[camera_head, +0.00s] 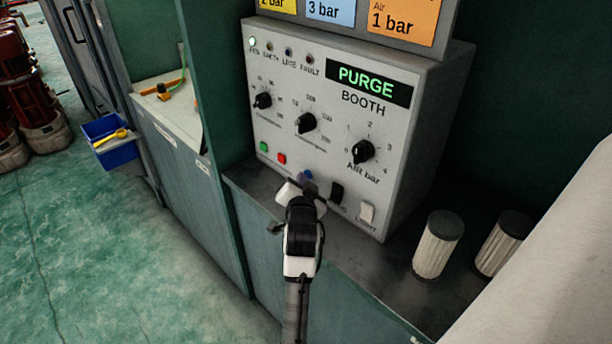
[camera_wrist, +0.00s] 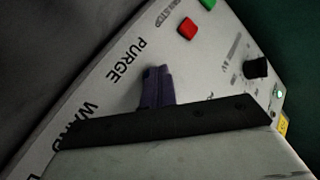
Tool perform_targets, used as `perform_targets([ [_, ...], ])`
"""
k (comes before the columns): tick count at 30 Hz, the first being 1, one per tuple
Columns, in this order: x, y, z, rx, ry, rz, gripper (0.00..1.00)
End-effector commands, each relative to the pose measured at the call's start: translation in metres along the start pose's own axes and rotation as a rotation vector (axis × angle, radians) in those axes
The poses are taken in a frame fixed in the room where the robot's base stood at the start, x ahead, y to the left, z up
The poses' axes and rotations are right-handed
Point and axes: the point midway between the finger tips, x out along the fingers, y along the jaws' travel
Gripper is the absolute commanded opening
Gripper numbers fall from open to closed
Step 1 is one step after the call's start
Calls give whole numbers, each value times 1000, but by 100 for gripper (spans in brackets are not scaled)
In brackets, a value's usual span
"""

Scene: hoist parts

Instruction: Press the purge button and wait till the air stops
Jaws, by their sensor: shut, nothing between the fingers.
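The grey control box (camera_head: 285,115) faces me, with its display (camera_head: 375,84) reading PURGE in green. The blue purge button (camera_head: 308,174) shows as a small blue spot low on the front panel, just past my fingertips. My gripper (camera_head: 309,184) is shut and empty, with its fingers pointing at the panel at that button. In the wrist view the dark fingertips (camera_wrist: 157,72) are beside the printed word PURGE and cover the button. I cannot tell whether the button is pushed in.
Green and red buttons (camera_head: 273,153) lie left of the purge button, with dark and white switches (camera_head: 352,203) to its right. Three black knobs (camera_head: 306,122) are above. Two pleated filters (camera_head: 440,244) stand on the right of the bench. A blue bin (camera_head: 108,140) hangs at the left.

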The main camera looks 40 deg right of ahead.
Motion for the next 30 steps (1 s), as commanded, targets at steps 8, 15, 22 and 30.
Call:
perform_targets([
  [8, 0, 0, 0, 0, 1, 1, 0],
  [15, -6, -5, 4, -1, -1, 0, 0],
  [22, -12, -8, 8, 0, 1, 1, 0],
  [30, -13, -9, 9, 0, 0, 0, 0],
])
